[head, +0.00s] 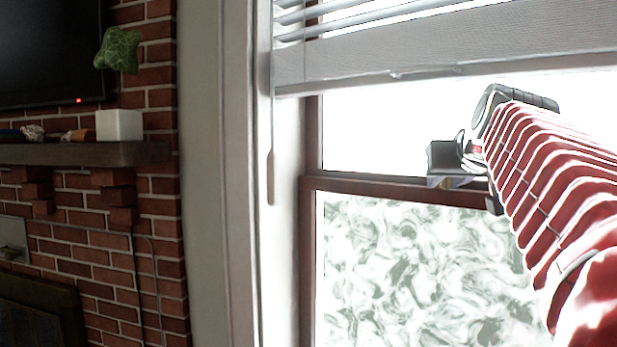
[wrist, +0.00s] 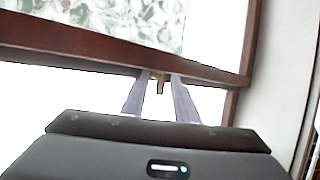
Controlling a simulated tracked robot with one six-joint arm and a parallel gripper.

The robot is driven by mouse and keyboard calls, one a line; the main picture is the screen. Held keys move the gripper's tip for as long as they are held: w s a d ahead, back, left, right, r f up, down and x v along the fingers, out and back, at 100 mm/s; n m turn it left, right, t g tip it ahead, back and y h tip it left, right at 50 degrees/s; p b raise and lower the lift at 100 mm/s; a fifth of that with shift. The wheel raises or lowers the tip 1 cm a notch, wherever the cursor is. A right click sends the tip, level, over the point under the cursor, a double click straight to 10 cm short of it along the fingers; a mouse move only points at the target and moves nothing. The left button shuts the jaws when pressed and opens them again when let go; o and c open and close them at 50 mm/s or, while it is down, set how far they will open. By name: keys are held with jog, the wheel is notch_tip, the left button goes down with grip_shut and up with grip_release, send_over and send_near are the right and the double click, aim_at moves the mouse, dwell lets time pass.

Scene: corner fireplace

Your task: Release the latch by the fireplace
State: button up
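The latch (wrist: 160,86), a small brassy piece with a narrow lever, sits on the dark wooden sash rail of the window in the wrist view. My gripper (wrist: 160,77) reaches the rail with its two pale fingers apart, one on each side of the latch. Bright gaps show between the narrow lever and both fingers, so the gripper looks open. Whether a fingertip touches the latch's wider part cannot be told. In the head view my gripper (head: 438,181) is at the rail, and its body hides the latch.
The window's sash rail (head: 375,188) runs below my gripper, with a textured pane (head: 400,270) under it. White blinds (head: 440,45) hang above my arm. To the left are a brick fireplace wall (head: 160,220) and a mantel (head: 70,153) with a white cube (head: 119,125).

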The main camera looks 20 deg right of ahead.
jog(key=shift+c, duration=0.3)
grip_shut()
jog(key=shift+w+a+m+g+h, duration=0.15)
jog(key=shift+a+m+g+h, duration=0.2)
jog(key=shift+m+h, duration=0.2)
jog(key=shift+w+a+m+g+h, duration=0.15)
jog(key=shift+w+m+g+h, duration=0.05)
jog(key=shift+m+g+h, duration=0.45)
jog(key=shift+w+a+m+g+h, duration=0.2)
jog(key=shift+m+g+h, duration=0.3)
jog(key=shift+m, duration=0.2)
jog(key=shift+w+a+m+g+h, duration=0.15)
jog(key=shift+w+m+g+h, duration=0.05)
jog(key=shift+m+g+h, duration=0.4)
jog(key=shift+w+m+g, duration=0.1)
jog(key=shift+m+g, duration=0.2)
jog(key=shift+m, duration=0.2)
jog(key=shift+o, duration=0.3)
grip_release()
